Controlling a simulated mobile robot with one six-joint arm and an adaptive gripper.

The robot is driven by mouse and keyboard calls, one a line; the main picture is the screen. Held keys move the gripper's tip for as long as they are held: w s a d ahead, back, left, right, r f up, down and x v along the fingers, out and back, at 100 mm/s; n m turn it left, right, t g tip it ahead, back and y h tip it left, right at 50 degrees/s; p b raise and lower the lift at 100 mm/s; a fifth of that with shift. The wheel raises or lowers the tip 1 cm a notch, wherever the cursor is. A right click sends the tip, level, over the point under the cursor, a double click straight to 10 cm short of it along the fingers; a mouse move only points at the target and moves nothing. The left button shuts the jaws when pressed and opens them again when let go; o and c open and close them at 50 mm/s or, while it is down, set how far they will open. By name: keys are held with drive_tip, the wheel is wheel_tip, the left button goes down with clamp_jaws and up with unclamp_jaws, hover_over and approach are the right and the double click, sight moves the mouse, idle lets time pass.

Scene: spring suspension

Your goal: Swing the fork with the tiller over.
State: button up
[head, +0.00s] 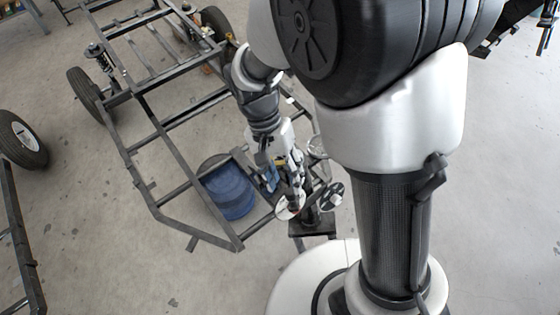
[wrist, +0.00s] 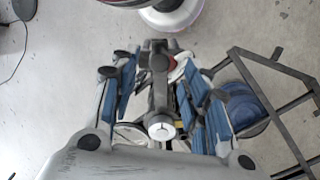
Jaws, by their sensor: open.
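My gripper (wrist: 156,76) is open in the wrist view, with one blue-padded finger on each side of a dark upright bar. This bar looks like the tiller (wrist: 159,98); it ends in a round white cap towards the camera and has a small red spot near its far end. I cannot tell whether either finger touches it. In the head view my gripper (head: 293,178) points down among pale round discs, one of them a disc (head: 332,194) with a dark pattern, above a dark stand. The fork itself is mostly hidden behind my gripper and cannot be made out clearly.
A dark tubular vehicle frame (head: 150,205) spreads across the left and middle of the head view. A blue drum (head: 228,190) stands within its near end, left of my gripper. A loose-looking tyre (head: 22,140) is at the far left. Open grey floor lies around.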

drive_tip(key=shift+v, duration=2.6)
drive_tip(key=s+d+r+n+t+y, duration=0.2)
drive_tip(key=s+d+r+t, duration=0.6)
drive_tip(key=d+r, duration=0.5)
drive_tip(key=shift+s+r+n+t+y, duration=0.25)
drive_tip(key=shift+s+n, duration=0.3)
drive_tip(key=shift+n, duration=0.35)
